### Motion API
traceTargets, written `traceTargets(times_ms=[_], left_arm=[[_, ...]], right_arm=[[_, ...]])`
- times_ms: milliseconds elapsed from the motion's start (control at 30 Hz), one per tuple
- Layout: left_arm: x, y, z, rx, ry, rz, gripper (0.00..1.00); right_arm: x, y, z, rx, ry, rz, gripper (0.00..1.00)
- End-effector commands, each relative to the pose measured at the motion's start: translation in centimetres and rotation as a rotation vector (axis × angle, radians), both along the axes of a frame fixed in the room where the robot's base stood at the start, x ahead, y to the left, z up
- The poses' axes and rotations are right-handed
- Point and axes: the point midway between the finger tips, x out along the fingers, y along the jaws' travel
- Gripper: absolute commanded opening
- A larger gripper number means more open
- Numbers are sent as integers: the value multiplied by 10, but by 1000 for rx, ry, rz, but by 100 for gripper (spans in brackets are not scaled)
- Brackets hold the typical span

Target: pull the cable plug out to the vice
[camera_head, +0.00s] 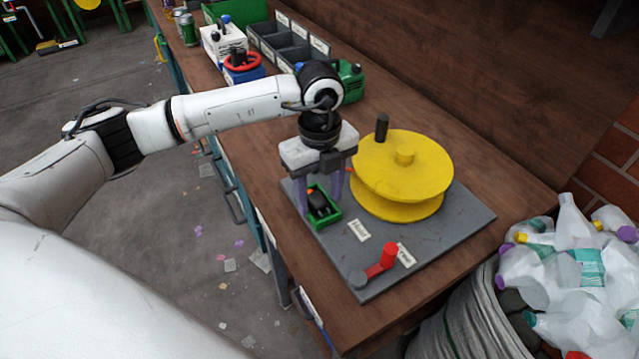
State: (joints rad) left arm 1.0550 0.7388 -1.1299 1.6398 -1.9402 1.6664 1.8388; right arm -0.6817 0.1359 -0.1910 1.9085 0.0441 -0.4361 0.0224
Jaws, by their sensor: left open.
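A black plug-like piece (318,203) with a reddish spot sits in a small green holder (333,218) at the left corner of a grey base plate (450,232). I take it for the cable plug. My left gripper (320,204) points down over it, with its purple fingers apart on either side of the holder. I see no clear gap or contact between fingers and plug. A yellow reel (403,165) with a black knob stands on the plate beside the gripper. I cannot make out a cable or clearly identify a vice. My right gripper is out of view.
A red-handled lever (382,262) and two white labels are at the plate's front. Up the brown bench (260,140) stand a green device (350,82), a red-wheeled blue box (243,68) and grey bins (285,45). A barrel of plastic bottles (560,262) stands at the right.

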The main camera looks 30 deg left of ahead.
Motion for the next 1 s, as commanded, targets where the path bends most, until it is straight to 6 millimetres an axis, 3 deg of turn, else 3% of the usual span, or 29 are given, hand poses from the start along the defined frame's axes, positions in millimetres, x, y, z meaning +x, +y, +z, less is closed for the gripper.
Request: traceTargets(times_ms=[233, 500, 533, 667, 1000], left_arm=[[0, 0, -1, 0, 0, -1, 48], [0, 0, 0, 0, 0, -1, 4], [0, 0, 0, -1, 1, -1, 23], [0, 0, 0, 0, 0, -1, 1], [0, 0, 8, 0, 0, -1, 1]], right_arm=[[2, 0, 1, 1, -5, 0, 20], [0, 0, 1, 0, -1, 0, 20], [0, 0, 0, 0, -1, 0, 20], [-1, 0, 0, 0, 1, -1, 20], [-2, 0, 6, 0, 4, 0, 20]])
